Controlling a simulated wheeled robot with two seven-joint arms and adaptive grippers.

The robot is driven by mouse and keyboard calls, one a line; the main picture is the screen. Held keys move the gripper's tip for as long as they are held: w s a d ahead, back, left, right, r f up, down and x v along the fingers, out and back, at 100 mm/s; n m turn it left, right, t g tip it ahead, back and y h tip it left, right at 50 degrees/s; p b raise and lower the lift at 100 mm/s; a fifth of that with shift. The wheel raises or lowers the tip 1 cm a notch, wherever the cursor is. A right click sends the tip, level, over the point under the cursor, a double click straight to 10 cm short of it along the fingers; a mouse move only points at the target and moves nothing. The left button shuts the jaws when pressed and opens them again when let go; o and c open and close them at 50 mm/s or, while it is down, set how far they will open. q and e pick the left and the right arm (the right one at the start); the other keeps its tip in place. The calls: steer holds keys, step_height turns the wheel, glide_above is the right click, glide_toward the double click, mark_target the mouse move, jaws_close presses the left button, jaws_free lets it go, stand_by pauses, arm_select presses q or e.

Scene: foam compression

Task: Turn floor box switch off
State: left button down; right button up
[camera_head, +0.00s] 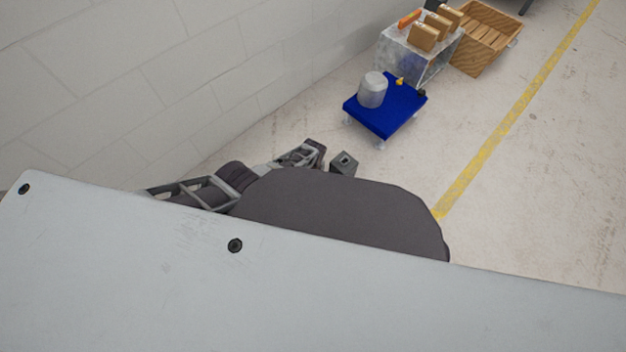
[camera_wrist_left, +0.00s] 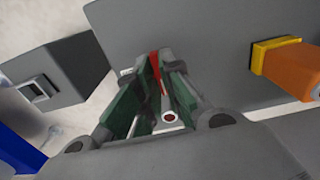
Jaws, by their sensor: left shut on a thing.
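In the left wrist view, a large grey box face (camera_wrist_left: 215,35) lies in front of my left gripper (camera_wrist_left: 152,82). A narrow red part (camera_wrist_left: 155,68) shows between the green-padded fingertips, which are shut on it. I cannot tell whether this is the floor box switch or which way it is set. An orange plug-like part with a yellow collar (camera_wrist_left: 273,58) sits on the grey face to the right. In the head view my left gripper (camera_head: 316,152) is small, low beside the wall, and its fingertips are unclear. My right gripper is not in view.
A smaller grey box with a square opening (camera_head: 343,163) stands just right of my left gripper; it also shows in the wrist view (camera_wrist_left: 58,78). Beyond are a blue platform (camera_head: 388,122) with a grey cylinder (camera_head: 373,90), and a wooden crate (camera_head: 485,40). Floor to the right is clear.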

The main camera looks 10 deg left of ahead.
arm_select(q)
steer(key=c, duration=1.6)
jaws_free()
steer(key=shift+o, duration=0.2)
steer(key=shift+r, duration=0.3)
steer(key=shift+w+r, duration=0.1)
steer(key=shift+r, duration=0.45)
step_height(320, 180, up, 10)
steer(key=shift+r, duration=0.15)
steer(key=shift+s, duration=0.2)
